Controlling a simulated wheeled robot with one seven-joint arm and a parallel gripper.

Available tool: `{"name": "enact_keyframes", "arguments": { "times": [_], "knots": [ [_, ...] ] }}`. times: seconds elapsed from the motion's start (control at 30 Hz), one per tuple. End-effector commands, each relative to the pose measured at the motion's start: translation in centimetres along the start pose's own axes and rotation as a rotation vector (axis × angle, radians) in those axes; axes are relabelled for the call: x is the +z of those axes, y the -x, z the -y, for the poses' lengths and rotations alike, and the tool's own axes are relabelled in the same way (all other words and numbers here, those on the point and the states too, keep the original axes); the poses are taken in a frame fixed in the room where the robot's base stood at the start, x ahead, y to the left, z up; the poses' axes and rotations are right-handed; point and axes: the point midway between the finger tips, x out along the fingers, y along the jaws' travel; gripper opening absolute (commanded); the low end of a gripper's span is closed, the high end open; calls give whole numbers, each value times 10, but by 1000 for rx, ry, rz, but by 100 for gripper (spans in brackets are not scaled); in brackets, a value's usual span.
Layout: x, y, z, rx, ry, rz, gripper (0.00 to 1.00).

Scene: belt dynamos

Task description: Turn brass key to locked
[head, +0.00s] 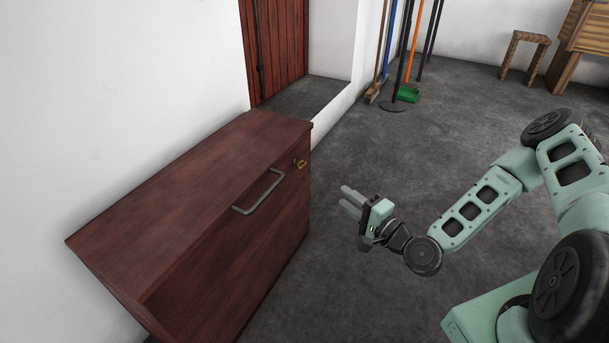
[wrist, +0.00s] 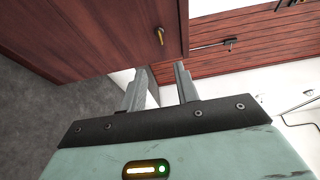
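The brass key (head: 301,164) sits in a lock at the upper far corner of the front of a dark red-brown wooden cabinet (head: 190,185). The key also shows in the wrist view (wrist: 160,36), on the cabinet face above my gripper's fingers. My gripper (head: 348,201) is to the right of the cabinet, in front of its face and apart from the key. In the wrist view its two fingers (wrist: 160,88) are apart with nothing between them. The key's exact turn angle is too small to read.
A grey bar handle (head: 260,193) sticks out from the cabinet front, left of the key. A red plank door (head: 275,45) stands behind. Brooms and a green dustpan (head: 407,94) lean at the back wall. The grey floor (head: 350,280) around my gripper is clear.

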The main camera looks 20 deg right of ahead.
Motion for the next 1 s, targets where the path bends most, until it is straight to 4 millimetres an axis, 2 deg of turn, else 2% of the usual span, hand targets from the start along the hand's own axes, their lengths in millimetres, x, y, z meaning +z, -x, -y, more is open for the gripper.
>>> {"name": "enact_keyframes", "arguments": {
  "times": [0.17, 0.7, 0.83, 1.0],
  "knots": [
    [1, -27, 0, -3, 4, 4, 31],
    [2, -137, -2, 1, 5, 4, 31],
    [1, -155, -2, 1, 5, 4, 31],
    [1, -167, 0, 2, 4, 4, 31]
  ]
}}
